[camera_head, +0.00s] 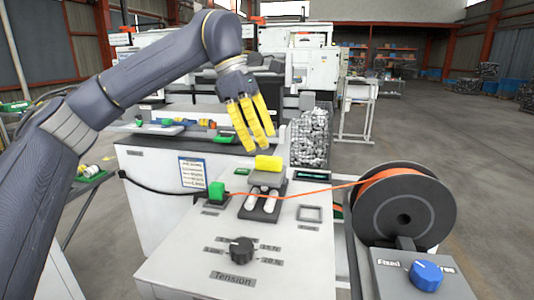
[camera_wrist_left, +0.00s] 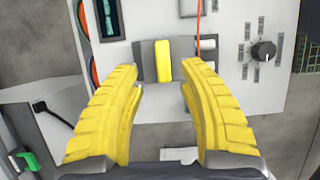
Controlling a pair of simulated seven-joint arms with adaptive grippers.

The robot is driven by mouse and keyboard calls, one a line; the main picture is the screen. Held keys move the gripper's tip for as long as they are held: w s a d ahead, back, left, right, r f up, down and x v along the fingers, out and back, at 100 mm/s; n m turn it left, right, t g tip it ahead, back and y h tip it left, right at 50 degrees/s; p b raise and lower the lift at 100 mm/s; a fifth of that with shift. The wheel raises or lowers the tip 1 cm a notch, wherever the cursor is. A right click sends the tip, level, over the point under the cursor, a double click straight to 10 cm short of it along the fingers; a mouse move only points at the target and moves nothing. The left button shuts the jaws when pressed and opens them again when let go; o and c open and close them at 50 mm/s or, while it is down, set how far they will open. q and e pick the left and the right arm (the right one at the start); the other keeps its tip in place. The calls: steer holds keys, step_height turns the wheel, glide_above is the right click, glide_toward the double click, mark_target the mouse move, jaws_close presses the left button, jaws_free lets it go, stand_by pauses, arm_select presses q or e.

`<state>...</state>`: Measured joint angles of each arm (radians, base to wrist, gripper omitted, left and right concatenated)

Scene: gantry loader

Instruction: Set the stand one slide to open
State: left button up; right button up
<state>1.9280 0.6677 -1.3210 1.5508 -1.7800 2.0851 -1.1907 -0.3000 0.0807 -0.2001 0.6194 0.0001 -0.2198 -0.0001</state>
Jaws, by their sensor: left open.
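The slide looks to be the grey block with a yellow grip (camera_head: 268,163) on the white panel, just behind two white rollers (camera_head: 262,202). In the left wrist view the yellow grip (camera_wrist_left: 163,62) stands between grey parts, and I cannot read its set position. My left gripper (camera_head: 258,143) is open and empty, with yellow fingers pointing down above the grip and apart from it. In the left wrist view the fingers (camera_wrist_left: 160,76) spread to either side of the grip. My right gripper is out of view.
An orange wire (camera_head: 310,191) runs from a green block (camera_head: 216,192) past the rollers to a black spool (camera_head: 404,215). A black Tension dial (camera_head: 241,250) sits on the panel's near part. A blue knob (camera_head: 426,275) is at lower right. A wire-mesh bin (camera_head: 309,137) stands behind.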

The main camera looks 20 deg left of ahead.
arm_select(q)
steer(key=v, duration=0.7)
stand_by(0.4)
